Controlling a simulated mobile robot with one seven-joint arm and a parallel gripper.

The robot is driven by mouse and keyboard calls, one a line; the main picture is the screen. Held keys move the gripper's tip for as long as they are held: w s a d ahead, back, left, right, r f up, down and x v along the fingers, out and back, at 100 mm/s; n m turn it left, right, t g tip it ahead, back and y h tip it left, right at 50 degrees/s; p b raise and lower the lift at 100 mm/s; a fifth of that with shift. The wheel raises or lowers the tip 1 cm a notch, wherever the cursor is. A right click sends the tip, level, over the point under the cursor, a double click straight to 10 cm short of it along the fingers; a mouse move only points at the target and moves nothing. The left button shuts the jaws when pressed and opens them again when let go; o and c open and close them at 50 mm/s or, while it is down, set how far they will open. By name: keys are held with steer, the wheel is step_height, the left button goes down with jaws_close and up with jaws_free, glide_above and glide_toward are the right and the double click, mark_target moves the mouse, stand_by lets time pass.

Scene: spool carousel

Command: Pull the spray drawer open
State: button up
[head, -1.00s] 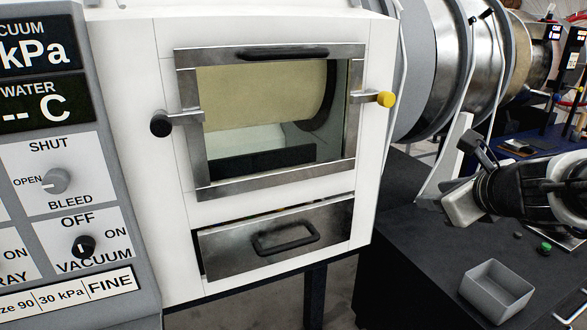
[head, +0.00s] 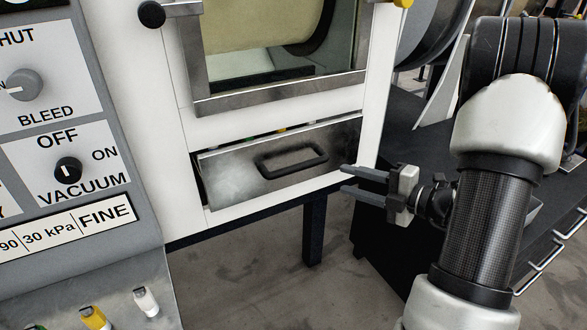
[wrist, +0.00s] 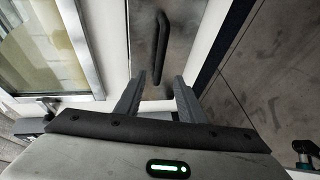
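The spray drawer (head: 225,178) is a grey metal front low in the white cabinet, below the windowed door. Its top edge stands slightly proud, with a narrow gap showing bits of colour inside. Its black bar handle (head: 292,162) is at the middle of the front; the handle also shows in the wrist view (wrist: 160,48), ahead of the fingertips. My gripper (head: 345,180) is to the right of the handle and apart from it, fingers pointing left toward the drawer. In the wrist view my gripper (wrist: 155,82) has its two fingers spread with nothing between them.
The windowed door (head: 280,95) with its metal frame is above the drawer. A control panel (head: 65,160) with knobs stands at the left. A dark table leg (head: 314,230) is below the cabinet. The floor in front is clear. A dark bench lies behind my arm at right.

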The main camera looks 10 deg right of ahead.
mark_target(303, 168)
steer(key=b+x, duration=0.3)
steer(key=x, duration=1.3)
steer(key=shift+a, duration=0.1)
jaws_close()
